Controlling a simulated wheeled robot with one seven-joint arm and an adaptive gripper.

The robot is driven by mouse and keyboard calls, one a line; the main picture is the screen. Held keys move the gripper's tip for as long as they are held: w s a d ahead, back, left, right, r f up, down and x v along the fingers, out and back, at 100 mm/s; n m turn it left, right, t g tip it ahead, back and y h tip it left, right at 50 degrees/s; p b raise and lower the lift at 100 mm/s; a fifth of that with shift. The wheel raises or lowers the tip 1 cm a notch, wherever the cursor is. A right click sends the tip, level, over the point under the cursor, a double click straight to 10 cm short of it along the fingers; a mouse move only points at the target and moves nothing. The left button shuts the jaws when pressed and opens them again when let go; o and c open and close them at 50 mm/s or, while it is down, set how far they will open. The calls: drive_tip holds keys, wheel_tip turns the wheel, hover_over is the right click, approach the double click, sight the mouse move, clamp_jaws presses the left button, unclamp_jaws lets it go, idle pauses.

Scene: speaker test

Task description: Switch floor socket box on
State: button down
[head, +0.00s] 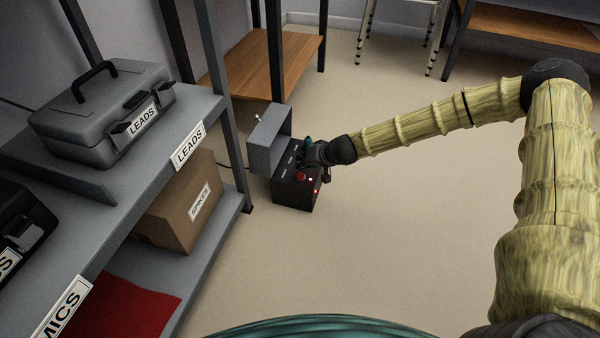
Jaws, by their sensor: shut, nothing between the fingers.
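A dark box (291,194) stands on the floor just right of the shelving and looks like the floor socket box. Its top has small white labels, too small to read, and a red knob or button (300,177). A small teal part shows beside my gripper.
The shelving at left holds a grey case marked LEADS (104,113), a carton marked SPIKES (183,208) and a red cloth-like sheet (122,310). A wooden low shelf (262,65) stands behind the box. The floor (400,230) to its right is clear.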

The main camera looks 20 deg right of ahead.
sight(302, 173)
drive_tip(key=shift+r+p, duration=1.4)
drive_tip(key=shift+r, duration=0.5)
